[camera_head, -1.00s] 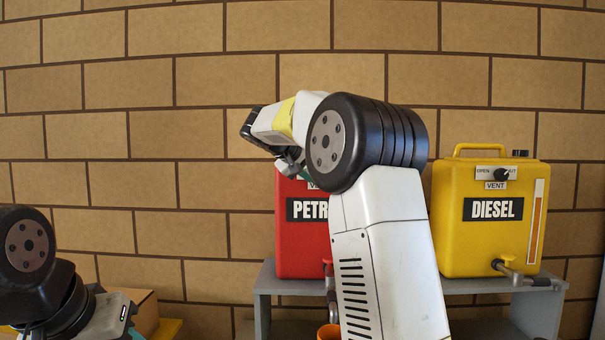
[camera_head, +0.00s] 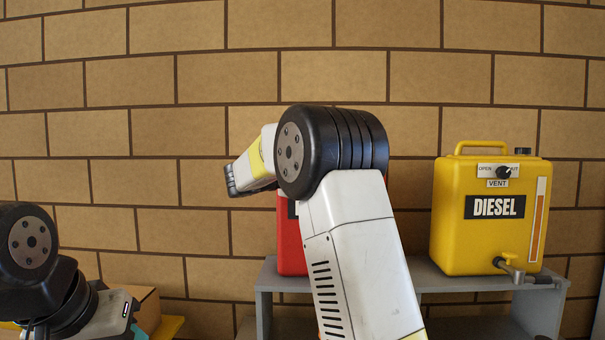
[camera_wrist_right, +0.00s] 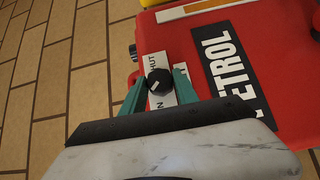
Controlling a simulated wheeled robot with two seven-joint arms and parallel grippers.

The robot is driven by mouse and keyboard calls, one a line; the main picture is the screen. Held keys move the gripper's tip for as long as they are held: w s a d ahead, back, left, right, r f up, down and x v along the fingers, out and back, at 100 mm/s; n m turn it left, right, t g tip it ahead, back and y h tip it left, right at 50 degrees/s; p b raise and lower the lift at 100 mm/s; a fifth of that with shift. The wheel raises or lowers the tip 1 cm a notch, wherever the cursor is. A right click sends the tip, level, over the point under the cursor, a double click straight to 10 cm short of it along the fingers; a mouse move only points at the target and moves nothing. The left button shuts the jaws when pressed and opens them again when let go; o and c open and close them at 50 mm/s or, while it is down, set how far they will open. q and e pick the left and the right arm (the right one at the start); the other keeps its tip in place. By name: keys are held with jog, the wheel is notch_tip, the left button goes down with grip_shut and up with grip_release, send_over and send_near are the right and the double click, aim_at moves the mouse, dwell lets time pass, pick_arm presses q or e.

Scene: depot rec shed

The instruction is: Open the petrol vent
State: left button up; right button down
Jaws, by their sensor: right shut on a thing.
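The red petrol can (camera_head: 290,250) stands on the grey shelf, mostly hidden behind my right arm in the head view. In the right wrist view its red front (camera_wrist_right: 275,65) carries a black PETROL label (camera_wrist_right: 222,65). The black vent knob (camera_wrist_right: 159,83) sits on a white plate marked SHUT at one end, with the other end's word partly covered. My right gripper (camera_wrist_right: 160,79) has its green fingers on both sides of the knob, shut on it. The head view hides this gripper. My left gripper (camera_head: 138,331) barely shows at the bottom edge, its jaws cut off.
A yellow diesel can (camera_head: 490,235) with its own vent knob and tap stands to the right on the grey shelf (camera_head: 440,283). A cardboard box (camera_head: 148,308) is low at the left. A brick wall (camera_head: 150,100) closes off the back.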

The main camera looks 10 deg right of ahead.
dwell(0.3)
jog(key=c, duration=0.9)
grip_release()
jog(key=v, duration=0.8)
jog(key=shift+f, duration=0.15)
